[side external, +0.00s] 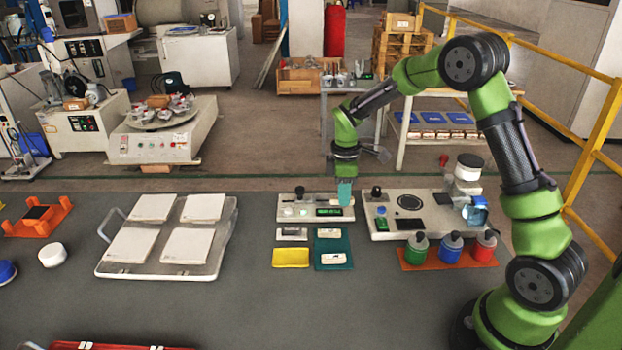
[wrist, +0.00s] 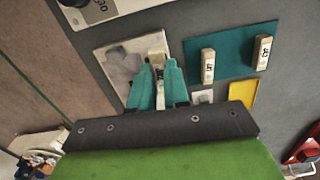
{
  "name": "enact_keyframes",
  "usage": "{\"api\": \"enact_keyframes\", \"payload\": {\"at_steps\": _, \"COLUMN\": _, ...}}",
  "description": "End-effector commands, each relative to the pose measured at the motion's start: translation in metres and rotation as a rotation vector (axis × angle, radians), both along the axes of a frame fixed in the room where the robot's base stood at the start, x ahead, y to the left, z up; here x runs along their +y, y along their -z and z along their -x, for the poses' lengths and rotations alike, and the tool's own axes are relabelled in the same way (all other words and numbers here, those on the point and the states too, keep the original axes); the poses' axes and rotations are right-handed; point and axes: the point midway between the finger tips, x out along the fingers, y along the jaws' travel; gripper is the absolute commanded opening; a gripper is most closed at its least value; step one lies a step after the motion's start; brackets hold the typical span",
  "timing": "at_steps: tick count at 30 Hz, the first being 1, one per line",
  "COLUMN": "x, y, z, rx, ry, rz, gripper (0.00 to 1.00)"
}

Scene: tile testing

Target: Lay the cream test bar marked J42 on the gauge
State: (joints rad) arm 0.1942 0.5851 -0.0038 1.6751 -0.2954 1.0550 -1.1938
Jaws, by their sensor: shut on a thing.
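My gripper (side external: 344,190) is over the right part of a pale instrument base (side external: 290,214) with a black knob and green display, which looks like the gauge. In the wrist view, my teal fingers (wrist: 157,75) are shut on a small cream bar (wrist: 157,46). No mark on it can be read, and the side view hides it. I cannot tell whether it touches the base. Two other cream bars, one left (wrist: 208,66) and one right (wrist: 262,52), lie apart on a teal mat (wrist: 232,40); their dark marks are too small to read surely.
A yellow cloth (side external: 290,258) and a small pale block (side external: 291,233) lie in front of the base. A larger instrument (side external: 380,224) stands close on the right, with several coloured bottles (side external: 451,247) before it. A tray (side external: 140,270) of white tiles is left. The front middle table is clear.

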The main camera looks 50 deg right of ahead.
Motion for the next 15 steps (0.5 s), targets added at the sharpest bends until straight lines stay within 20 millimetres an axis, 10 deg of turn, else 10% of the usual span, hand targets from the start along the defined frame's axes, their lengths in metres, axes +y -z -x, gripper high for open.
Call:
{"api": "enact_keyframes", "payload": {"at_steps": 6, "x": -0.023, "y": -0.016, "z": -0.048, "rx": -0.023, "ry": -0.021, "rz": 0.002, "gripper": 0.00}}
{"api": "enact_keyframes", "payload": {"at_steps": 15, "x": -0.023, "y": -0.028, "z": -0.057, "rx": -0.020, "ry": -0.066, "rz": -0.009, "gripper": 0.00}}
